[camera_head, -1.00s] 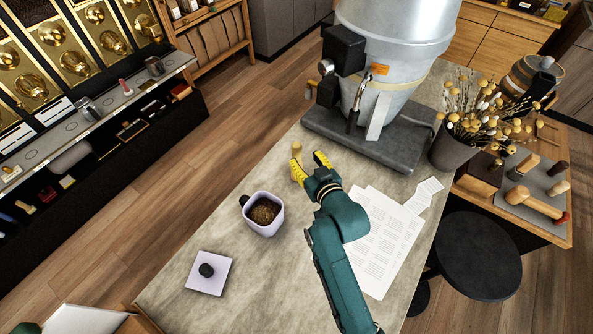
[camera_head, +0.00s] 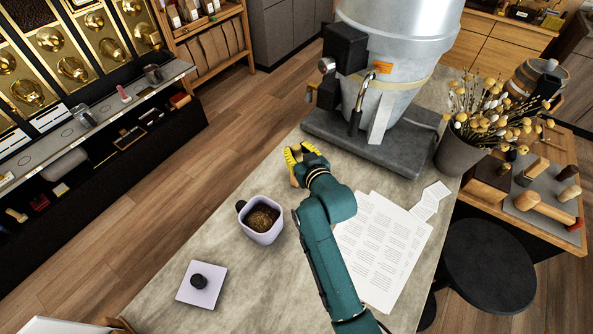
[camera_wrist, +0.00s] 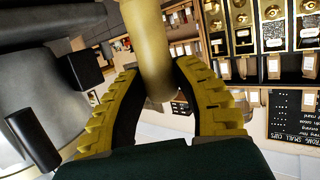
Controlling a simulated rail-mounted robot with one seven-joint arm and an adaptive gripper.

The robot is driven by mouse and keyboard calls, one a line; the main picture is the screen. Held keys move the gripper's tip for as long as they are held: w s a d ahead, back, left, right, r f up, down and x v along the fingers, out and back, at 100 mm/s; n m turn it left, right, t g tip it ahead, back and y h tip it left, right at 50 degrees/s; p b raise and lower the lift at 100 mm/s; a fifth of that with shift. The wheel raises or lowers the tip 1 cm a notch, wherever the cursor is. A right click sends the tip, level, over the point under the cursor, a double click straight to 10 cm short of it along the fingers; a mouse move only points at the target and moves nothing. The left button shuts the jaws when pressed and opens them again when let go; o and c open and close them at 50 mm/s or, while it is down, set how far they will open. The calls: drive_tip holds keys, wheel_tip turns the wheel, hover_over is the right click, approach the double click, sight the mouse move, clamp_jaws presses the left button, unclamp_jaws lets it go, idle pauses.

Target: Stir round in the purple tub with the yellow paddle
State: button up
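The pale purple tub (camera_head: 272,237) stands on the counter with a dark brown grainy load (camera_head: 262,218) inside. It has a dark handle on its left side. My gripper (camera_head: 301,156) is behind and right of the tub, outside it. In the wrist view, my gripper's yellow-and-black fingers (camera_wrist: 160,72) curve in on both sides of a dull yellow round shaft (camera_wrist: 148,45), seemingly the paddle's handle, and appear to press on it. One end of the shaft shows between the fingers. The rest of the paddle is cut off in this view and mostly hidden in the head view.
A pale purple square lid (camera_head: 213,293) with a black knob lies in front of the tub. A large metal machine (camera_head: 390,60) on a grey base stands behind my gripper. Printed papers (camera_head: 385,245) lie to the right, near a dark pot of dried flowers (camera_head: 457,153). Counter space left of the gripper is clear.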

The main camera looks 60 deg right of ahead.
clamp_jaws()
drive_tip(key=shift+r, duration=0.2)
drive_tip(key=shift+r+p, duration=2.6)
drive_tip(key=shift+r, duration=0.3)
